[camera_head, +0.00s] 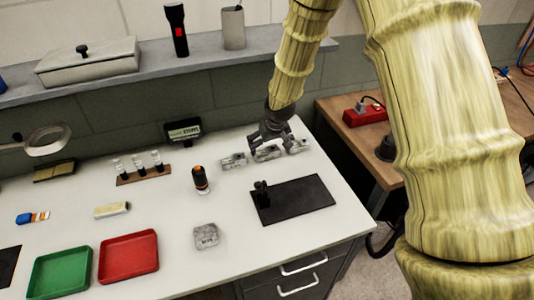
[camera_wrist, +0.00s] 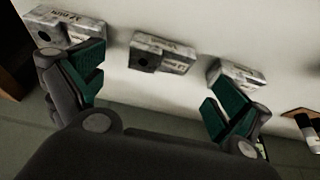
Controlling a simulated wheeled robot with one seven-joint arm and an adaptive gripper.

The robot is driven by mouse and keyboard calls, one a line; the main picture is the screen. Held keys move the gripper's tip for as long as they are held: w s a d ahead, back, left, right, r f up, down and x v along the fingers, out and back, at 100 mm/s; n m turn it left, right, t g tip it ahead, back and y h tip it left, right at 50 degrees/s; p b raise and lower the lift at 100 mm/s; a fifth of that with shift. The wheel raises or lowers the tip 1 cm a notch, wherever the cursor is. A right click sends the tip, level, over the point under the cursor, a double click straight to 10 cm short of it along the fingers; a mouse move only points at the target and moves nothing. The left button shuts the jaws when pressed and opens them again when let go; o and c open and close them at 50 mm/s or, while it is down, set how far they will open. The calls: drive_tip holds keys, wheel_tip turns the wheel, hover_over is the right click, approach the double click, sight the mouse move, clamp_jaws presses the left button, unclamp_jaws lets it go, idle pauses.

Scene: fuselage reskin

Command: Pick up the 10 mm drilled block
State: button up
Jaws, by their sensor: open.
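Three grey drilled blocks lie in a row on the white bench: a left block (camera_head: 233,160), a middle block (camera_head: 266,153) and a right block (camera_head: 296,146). I cannot surely read their size labels, so I cannot tell which is the 10 mm one. My gripper (camera_head: 273,146) is open over the row, nearest the middle block. In the wrist view, my gripper (camera_wrist: 155,92) has its green-padded fingers wide apart and empty. The middle block (camera_wrist: 162,53) lies beyond the gap between them, its dark hole showing. The other blocks (camera_wrist: 66,28) (camera_wrist: 237,75) lie either side.
A dark mat (camera_head: 300,200) with a small black fixture (camera_head: 262,192) lies in front of the row. A black-and-orange cylinder (camera_head: 200,180) and a vial rack (camera_head: 144,173) stand left. Red (camera_head: 128,258) and green (camera_head: 60,273) trays are at front left. A shelf (camera_head: 100,90) runs behind.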

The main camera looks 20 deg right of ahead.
sight(266, 151)
drive_tip(key=shift+p+x, duration=0.75)
drive_tip(key=shift+x, duration=1.9)
drive_tip(key=shift+w, duration=0.1)
drive_tip(key=shift+r, duration=0.1)
drive_tip(key=c, duration=1.3)
drive_tip(key=shift+c, duration=0.6)
drive_tip(key=shift+r, duration=0.15)
